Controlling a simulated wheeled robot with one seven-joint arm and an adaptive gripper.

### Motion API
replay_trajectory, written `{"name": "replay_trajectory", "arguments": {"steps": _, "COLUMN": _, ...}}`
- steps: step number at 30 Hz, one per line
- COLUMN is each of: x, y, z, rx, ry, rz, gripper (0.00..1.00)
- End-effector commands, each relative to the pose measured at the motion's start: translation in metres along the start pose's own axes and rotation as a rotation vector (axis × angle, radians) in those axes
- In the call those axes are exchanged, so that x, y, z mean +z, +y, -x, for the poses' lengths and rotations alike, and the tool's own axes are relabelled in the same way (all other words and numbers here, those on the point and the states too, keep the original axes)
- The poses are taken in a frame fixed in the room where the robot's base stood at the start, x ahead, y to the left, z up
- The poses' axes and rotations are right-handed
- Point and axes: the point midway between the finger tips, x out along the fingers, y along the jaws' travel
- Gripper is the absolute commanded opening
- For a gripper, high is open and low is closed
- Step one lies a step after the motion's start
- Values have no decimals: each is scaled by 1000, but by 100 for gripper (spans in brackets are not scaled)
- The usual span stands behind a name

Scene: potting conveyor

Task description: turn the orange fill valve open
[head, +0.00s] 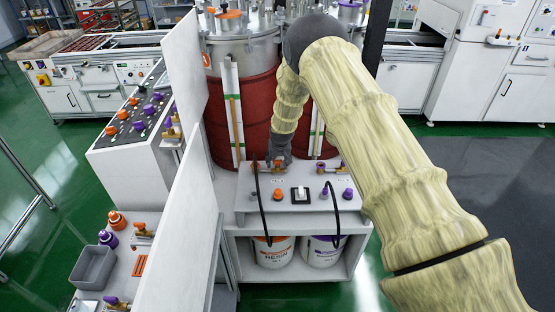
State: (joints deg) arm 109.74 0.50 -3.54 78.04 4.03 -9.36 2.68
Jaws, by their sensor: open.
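A small brass valve with an orange handle (277,163) sits at the back left of the white dispensing stand's top (258,203). My gripper (279,159) points down right at this valve and covers part of it. Its jaws are open, but the fingers are small and dark here. I cannot tell whether they touch the handle or which way the handle is turned. A brass valve with a purple handle (322,168) sits to the right on the same stand.
Resin buckets (273,254) sit below. White upright panels (184,75) close off the left. Red drums (242,105) stand behind.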

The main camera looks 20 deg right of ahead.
Motion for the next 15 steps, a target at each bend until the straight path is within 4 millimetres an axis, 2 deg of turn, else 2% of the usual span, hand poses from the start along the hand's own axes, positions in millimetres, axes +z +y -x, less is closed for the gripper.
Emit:
{"name": "replay_trajectory", "arguments": {"steps": 8, "x": 0, "y": 0, "z": -1, "rx": 0, "ry": 0, "rz": 0, "gripper": 56}}
{"name": "replay_trajectory", "arguments": {"steps": 15, "x": 0, "y": 0, "z": -1, "rx": 0, "ry": 0, "rz": 0, "gripper": 12}}
